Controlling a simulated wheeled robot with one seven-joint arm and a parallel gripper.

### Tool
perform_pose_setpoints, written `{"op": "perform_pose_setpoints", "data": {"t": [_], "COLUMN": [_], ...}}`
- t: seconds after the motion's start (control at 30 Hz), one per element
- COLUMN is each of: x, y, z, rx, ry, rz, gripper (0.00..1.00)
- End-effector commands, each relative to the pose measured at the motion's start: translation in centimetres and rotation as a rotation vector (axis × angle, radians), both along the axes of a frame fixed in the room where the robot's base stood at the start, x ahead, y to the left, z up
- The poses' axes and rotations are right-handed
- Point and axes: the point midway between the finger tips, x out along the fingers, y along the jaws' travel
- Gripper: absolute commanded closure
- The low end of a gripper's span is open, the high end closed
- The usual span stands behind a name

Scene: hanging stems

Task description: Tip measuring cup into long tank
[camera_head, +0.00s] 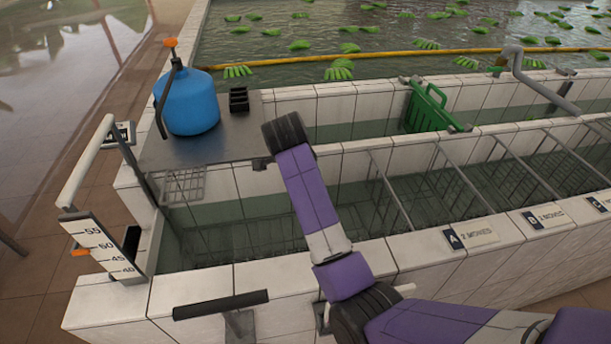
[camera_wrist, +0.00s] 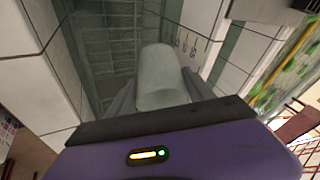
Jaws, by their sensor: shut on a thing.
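In the wrist view, the measuring cup (camera_wrist: 160,70) is a pale, translucent, rounded vessel. My gripper (camera_wrist: 158,92) is shut on it, with a dark finger on each side. Water and a wire grid lie beyond the cup in that view. I cannot tell its tilt or whether it holds anything. In the head view, the long tank (camera_head: 270,276) has white tiled walls, with greenish water and wire dividers inside. My purple arm reaches over its near wall. The cup and my gripper's fingers cannot be made out there.
A blue jug (camera_head: 190,103) and a small black rack (camera_head: 239,99) stand on a metal shelf (camera_head: 165,152) at the tank's left end. A numbered scale (camera_head: 97,246) is left. A green slotted piece (camera_head: 425,108) sits behind. Green bunches float in the pool (camera_head: 400,38).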

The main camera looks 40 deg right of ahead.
Motion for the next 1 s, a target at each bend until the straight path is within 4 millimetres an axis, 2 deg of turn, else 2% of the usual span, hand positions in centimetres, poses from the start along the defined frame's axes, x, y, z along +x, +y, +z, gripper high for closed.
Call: {"op": "perform_pose_setpoints", "data": {"t": [0.3, 0.5, 1.0], "x": [0.2, 0.6, 0.8], "y": [0.0, 0.2, 0.1], "z": [0.4, 0.6, 0.8], "rx": [0.079, 0.12, 0.158], "ry": [-0.412, -0.613, -0.816], "rz": [-0.002, -0.001, 0.0], "gripper": [1.0, 1.0, 1.0]}}
